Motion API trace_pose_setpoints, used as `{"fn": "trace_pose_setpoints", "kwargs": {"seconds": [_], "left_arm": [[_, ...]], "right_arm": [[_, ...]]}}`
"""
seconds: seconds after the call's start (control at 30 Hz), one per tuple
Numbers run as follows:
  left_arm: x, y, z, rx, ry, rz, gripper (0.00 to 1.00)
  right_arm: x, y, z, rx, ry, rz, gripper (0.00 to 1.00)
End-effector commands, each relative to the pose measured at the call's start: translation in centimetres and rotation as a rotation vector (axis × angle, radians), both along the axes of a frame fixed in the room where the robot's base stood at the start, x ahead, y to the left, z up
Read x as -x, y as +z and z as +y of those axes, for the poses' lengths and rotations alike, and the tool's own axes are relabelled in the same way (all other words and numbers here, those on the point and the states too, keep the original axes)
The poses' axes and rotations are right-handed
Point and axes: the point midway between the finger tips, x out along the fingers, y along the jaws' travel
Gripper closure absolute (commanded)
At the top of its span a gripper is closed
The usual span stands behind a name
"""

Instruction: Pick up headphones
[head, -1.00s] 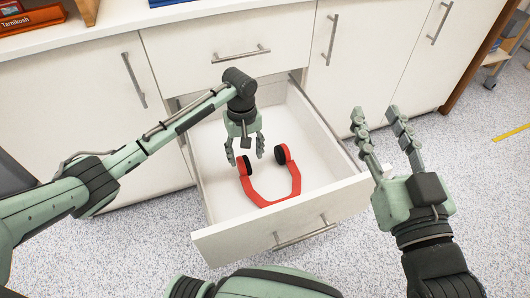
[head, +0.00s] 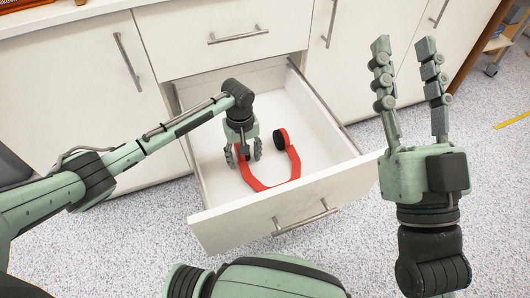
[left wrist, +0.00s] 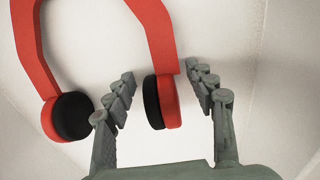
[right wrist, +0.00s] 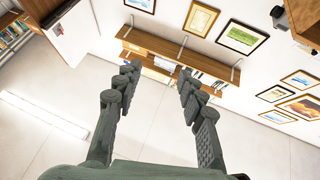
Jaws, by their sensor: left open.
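Red headphones (head: 292,160) with black ear pads lie in an open white drawer (head: 200,229). They also show in the left wrist view (left wrist: 160,40). My left gripper (head: 245,158) is inside the drawer, over the left ear cup. In the left wrist view one ear cup (left wrist: 170,102) sits between the open fingers (left wrist: 162,88); contact cannot be told. The other ear cup lies to the left, outside the fingers. My right gripper (head: 408,45) is open and empty, raised to the right of the drawer. Its open fingers also show in the right wrist view (right wrist: 158,80).
White cabinets (head: 80,95) with metal handles stand behind and beside the drawer. A closed drawer (head: 230,40) is above the open one. The right wrist view shows shelves (right wrist: 150,45) and framed prints (right wrist: 243,36).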

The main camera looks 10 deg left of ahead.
Motion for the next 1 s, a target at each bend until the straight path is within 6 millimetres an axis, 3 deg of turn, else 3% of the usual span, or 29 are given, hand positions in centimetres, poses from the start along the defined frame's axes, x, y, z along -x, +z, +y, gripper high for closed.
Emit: {"fn": "trace_pose_setpoints", "kwargs": {"seconds": [0.07, 0.5, 0.8, 1.0], "left_arm": [[0.0, 0.0, 0.0, 0.001, 0.000, -0.001, 0.46], [0.0, 0.1, 0.0, 0.001, 0.000, -0.001, 1.00], [-0.1, 0.5, -0.1, 0.001, 0.000, -0.002, 1.00], [-0.2, 3.7, -0.1, 0.003, 0.000, -0.004, 1.00]], "right_arm": [[0.0, 0.0, 0.0, 0.000, 0.000, 0.001, 0.60], [0.0, -0.1, 0.0, 0.001, 0.000, 0.003, 0.60], [-0.1, 0.0, 0.0, 0.002, -0.001, 0.007, 0.60], [-0.7, -1.4, 0.7, 0.046, 0.013, 0.138, 0.60]]}}
